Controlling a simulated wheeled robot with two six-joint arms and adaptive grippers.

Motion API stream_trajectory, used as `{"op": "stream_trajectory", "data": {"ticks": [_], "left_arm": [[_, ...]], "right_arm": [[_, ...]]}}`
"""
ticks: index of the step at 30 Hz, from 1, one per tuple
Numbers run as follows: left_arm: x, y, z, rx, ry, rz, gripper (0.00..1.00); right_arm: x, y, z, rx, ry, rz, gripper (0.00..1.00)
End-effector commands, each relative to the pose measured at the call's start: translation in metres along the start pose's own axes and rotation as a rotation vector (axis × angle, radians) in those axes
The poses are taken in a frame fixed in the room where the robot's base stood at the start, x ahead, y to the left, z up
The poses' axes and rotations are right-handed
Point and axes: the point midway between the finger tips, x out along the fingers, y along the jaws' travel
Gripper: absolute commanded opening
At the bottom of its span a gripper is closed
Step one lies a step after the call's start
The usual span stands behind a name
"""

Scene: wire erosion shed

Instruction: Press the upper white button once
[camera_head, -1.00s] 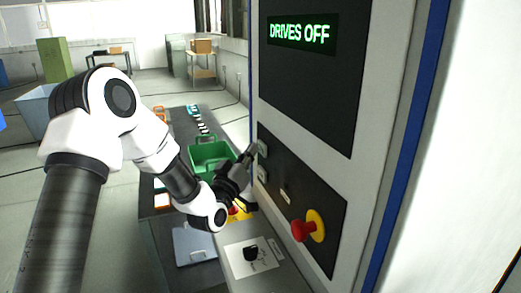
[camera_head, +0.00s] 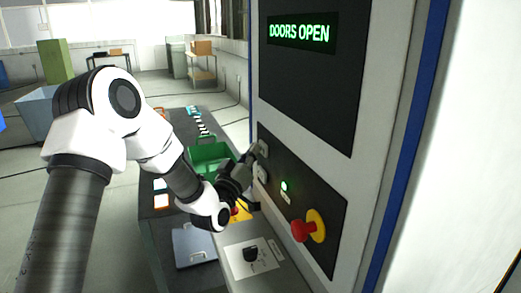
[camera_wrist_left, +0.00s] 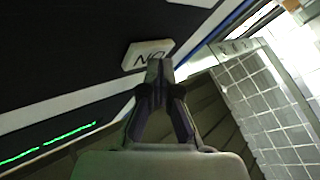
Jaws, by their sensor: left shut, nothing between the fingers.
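The upper white button (camera_head: 263,148) is on the dark panel of the machine cabinet, with the lower white button (camera_head: 261,173) beneath it. My left gripper (camera_head: 254,153) is shut and empty, with its tips at the upper button. In the left wrist view the closed fingertips (camera_wrist_left: 160,68) overlap the edge of a white button (camera_wrist_left: 146,54) with dark lettering, partly hidden by them. I cannot tell whether they touch it. The display (camera_head: 299,32) reads DOORS OPEN, and a green lamp (camera_head: 284,186) is lit. My right gripper is not in view.
A red emergency knob on a yellow base (camera_head: 304,231) projects from the panel, lower right. Below my left arm a dark bench (camera_head: 160,232) holds a green bin (camera_head: 208,158) and a blue-grey plate (camera_head: 194,246). A white plate with a black knob (camera_head: 251,256) is nearby.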

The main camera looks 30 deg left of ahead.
Motion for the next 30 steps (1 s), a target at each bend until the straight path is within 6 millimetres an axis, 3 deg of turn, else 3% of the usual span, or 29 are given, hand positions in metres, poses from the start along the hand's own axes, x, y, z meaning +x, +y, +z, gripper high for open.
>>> {"op": "stream_trajectory", "data": {"ticks": [20,30], "left_arm": [[-0.013,-0.01,-0.01,-0.001,0.0,-0.002,0.0],[-0.036,-0.027,-0.028,-0.003,0.0,-0.004,0.0]], "right_arm": [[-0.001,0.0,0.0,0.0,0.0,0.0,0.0],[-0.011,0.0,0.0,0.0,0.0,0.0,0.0]]}}
